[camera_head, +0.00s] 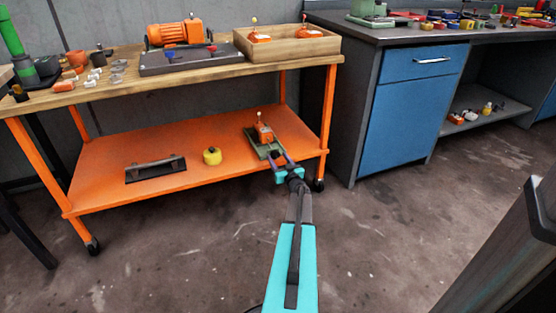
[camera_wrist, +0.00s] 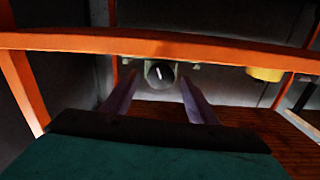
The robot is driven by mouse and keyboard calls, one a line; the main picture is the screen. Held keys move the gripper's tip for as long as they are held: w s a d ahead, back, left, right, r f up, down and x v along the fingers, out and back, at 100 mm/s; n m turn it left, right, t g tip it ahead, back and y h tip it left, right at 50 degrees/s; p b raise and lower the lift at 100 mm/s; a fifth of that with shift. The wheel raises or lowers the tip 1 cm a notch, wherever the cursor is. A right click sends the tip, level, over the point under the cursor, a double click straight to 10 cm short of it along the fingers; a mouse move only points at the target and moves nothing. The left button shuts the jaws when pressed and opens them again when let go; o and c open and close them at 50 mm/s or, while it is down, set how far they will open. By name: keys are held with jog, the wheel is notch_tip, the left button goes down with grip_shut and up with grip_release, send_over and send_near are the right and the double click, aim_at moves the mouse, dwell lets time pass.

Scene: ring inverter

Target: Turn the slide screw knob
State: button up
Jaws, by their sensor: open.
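The slide screw knob (camera_wrist: 160,73) is a round dark knob with a white line across its face, on the end of a pale green device, in the wrist view. In the head view, the device is a green slide base (camera_head: 257,146) carrying an orange block (camera_head: 263,132) on the lower shelf. My gripper (camera_head: 281,162) is at the near end of this base. In the wrist view its two purple fingers (camera_wrist: 159,80) are open, one to each side of the knob. I cannot tell whether either finger touches it.
The orange lower shelf (camera_head: 110,190) also holds a yellow round part (camera_head: 212,156) and a black bracket (camera_head: 155,168), left of my gripper. A wooden top (camera_head: 150,92) with parts is above. Orange legs and a blue cabinet (camera_head: 412,115) stand to the right. The floor in front is clear.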

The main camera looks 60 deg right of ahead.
jog(key=shift+w+d, duration=0.4)
jog(key=shift+w, duration=0.15)
jog(key=c, duration=1)
jog(key=shift+d, duration=0.3)
jog(key=shift+c, duration=0.3)
jog(key=shift+a, duration=0.2)
jog(key=shift+s, duration=0.1)
jog(key=shift+a+f+n+p, duration=0.1)
jog(key=shift+n+p, duration=0.1)
jog(key=shift+n, duration=1.3)
jog(key=shift+f+n+p, duration=0.1)
jog(key=shift+n+p, duration=0.1)
jog(key=shift+n, duration=1.3)
